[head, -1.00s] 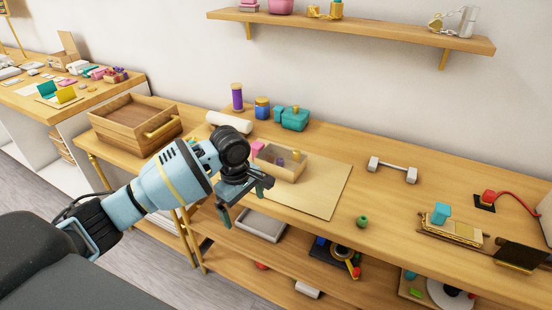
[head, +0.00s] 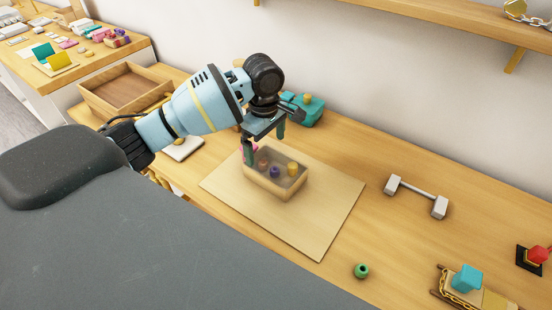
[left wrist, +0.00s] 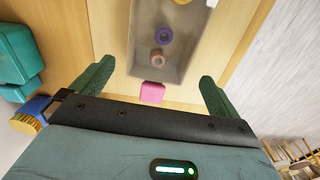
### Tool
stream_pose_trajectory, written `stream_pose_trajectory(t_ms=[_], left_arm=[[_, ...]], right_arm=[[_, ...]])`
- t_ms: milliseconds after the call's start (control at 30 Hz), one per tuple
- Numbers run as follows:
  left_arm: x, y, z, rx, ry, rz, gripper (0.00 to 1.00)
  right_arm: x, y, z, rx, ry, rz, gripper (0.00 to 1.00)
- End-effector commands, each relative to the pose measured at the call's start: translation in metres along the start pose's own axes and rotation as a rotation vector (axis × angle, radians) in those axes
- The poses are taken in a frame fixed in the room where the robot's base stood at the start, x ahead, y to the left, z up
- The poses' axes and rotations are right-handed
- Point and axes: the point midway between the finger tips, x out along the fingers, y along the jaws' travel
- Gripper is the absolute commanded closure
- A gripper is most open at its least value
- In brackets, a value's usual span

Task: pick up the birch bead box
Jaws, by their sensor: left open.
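The birch bead box (head: 262,184) is a small, pale, open-topped wooden box on a tan mat (head: 322,218). It holds a few coloured beads, including a purple one (head: 275,172) and a yellow one (head: 293,169). My left gripper (head: 264,143) is open, fingers pointing down, above the far left end of the box and apart from it. In the left wrist view the box (left wrist: 133,45) lies beyond the fingertips (left wrist: 155,88). A small pink piece (left wrist: 152,92) sits at the box's near end, between the fingers; I cannot tell whether it is attached. My right gripper is out of view.
A teal container (head: 311,112) stands behind the gripper. A wooden tray (head: 128,88) is at the left. A white dumbbell-shaped handle (head: 417,196), a green bead (head: 361,271) and a teal block (head: 467,278) lie to the right. The table between mat and handle is clear.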

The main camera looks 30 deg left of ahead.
Motion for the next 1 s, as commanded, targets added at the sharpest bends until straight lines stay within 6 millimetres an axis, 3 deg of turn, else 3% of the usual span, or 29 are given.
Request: stream_pose_trajectory(t_ms=[167, 300, 567, 1000], left_arm=[[0.004, 0.000, 0.000, 0.000, 0.000, -0.002, 0.00], [0.019, 0.000, 0.000, 0.000, 0.000, -0.005, 0.00], [0.029, 0.000, 0.001, 0.001, 0.000, -0.001, 0.00], [0.078, 0.002, 0.006, 0.001, 0.001, -0.001, 0.00]], right_arm=[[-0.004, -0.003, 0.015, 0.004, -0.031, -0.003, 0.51], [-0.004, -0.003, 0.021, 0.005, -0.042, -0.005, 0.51], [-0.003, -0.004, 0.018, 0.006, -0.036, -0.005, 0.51], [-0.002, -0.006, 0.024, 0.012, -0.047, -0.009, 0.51]])
